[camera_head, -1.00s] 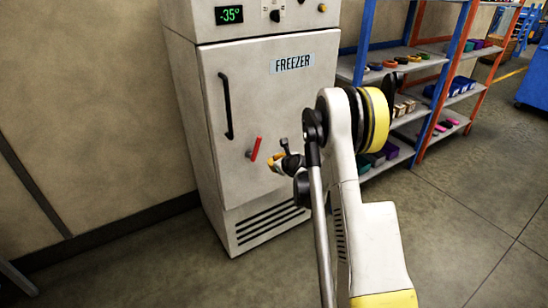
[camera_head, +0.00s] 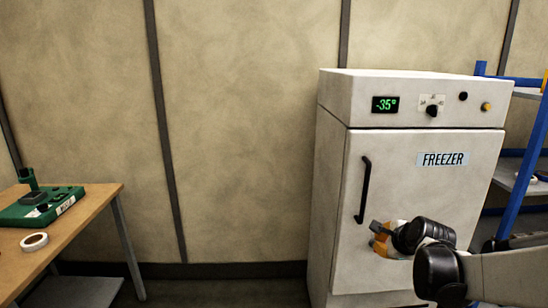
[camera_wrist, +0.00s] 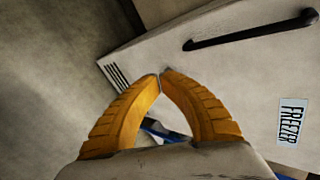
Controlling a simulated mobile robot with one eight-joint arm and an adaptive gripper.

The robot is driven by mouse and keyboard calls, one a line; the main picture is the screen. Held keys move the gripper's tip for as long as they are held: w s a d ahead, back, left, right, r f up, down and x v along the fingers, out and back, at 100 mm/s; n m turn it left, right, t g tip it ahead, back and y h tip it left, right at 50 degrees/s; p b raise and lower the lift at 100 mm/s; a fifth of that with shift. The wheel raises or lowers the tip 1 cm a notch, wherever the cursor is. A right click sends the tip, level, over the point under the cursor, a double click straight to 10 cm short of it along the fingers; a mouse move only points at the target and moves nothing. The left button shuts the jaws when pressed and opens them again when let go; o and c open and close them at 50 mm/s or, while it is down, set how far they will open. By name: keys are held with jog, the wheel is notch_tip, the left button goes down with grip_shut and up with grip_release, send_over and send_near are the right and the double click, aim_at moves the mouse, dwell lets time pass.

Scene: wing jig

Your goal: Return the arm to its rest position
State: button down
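My gripper (camera_head: 381,240) shows as orange and dark parts in front of the freezer door, partly hidden behind my arm's dark wrist joint. In the wrist view my gripper (camera_wrist: 162,74) has its two ribbed orange fingers bent together, with their tips meeting. Nothing is held between them; a bit of blue shows through the gap behind. My arm enters from the lower right in the head view and lies roughly level across the lower part of the freezer.
The white freezer (camera_head: 410,190) is shut and reads -35°. Blue shelving (camera_head: 528,160) stands to its right. A wooden table (camera_head: 75,228) on the left bears a green device (camera_head: 45,207) and a roll of tape (camera_head: 34,241). Open floor lies between table and freezer.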

jog(key=s+a+r+n+g, duration=0.1)
jog(key=s+a+r+n, duration=0.3)
jog(key=s, duration=0.4)
jog(key=s+a+r+n+g, duration=0.1)
jog(key=s+a+n, duration=0.4)
jog(key=s+n, duration=0.25)
jog(key=s+a+f+n, duration=0.1)
jog(key=s+n, duration=0.3)
jog(key=s, duration=0.3)
jog(key=s+a+f+n+g, duration=0.1)
jog(key=s+n, duration=0.4)
jog(key=s, duration=0.2)
jog(key=shift+s+a+f, duration=0.3)
jog(key=shift+s+a, duration=0.05)
jog(key=shift+a, duration=0.05)
